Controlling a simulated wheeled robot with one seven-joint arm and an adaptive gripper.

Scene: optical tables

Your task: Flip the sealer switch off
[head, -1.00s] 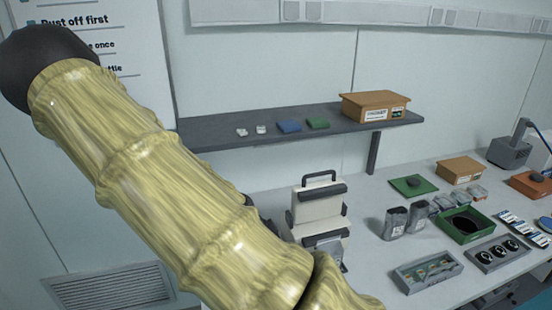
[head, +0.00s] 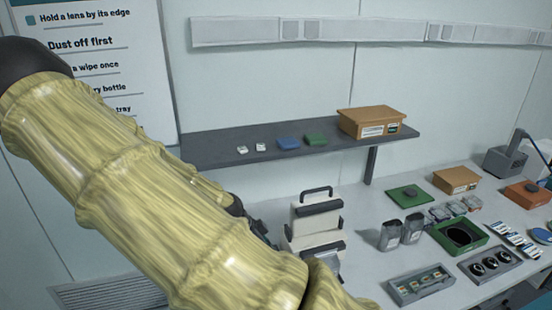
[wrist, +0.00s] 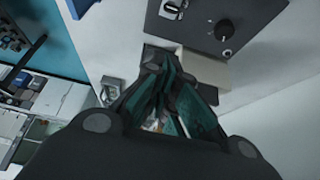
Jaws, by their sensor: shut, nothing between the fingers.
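The sealer (head: 316,222) is a cream machine with a dark top bar and a black carry handle, standing on the table right of my arm in the head view. In the wrist view a dark grey panel (wrist: 200,22), apparently the sealer's, carries a round black knob (wrist: 226,29) and a silver fitting (wrist: 173,9) at the top edge. I cannot tell for certain which part is the switch. My gripper (wrist: 160,62) is shut and empty, its tips below the panel in the picture; I cannot tell whether they touch anything. In the head view my arm mostly hides it.
A grey shelf (head: 225,149) with a cardboard box (head: 370,122) runs along the wall. Grey pouches (head: 402,232), a green open box (head: 459,236) and a grey tray (head: 421,286) stand right of the sealer. Some bare table lies between them.

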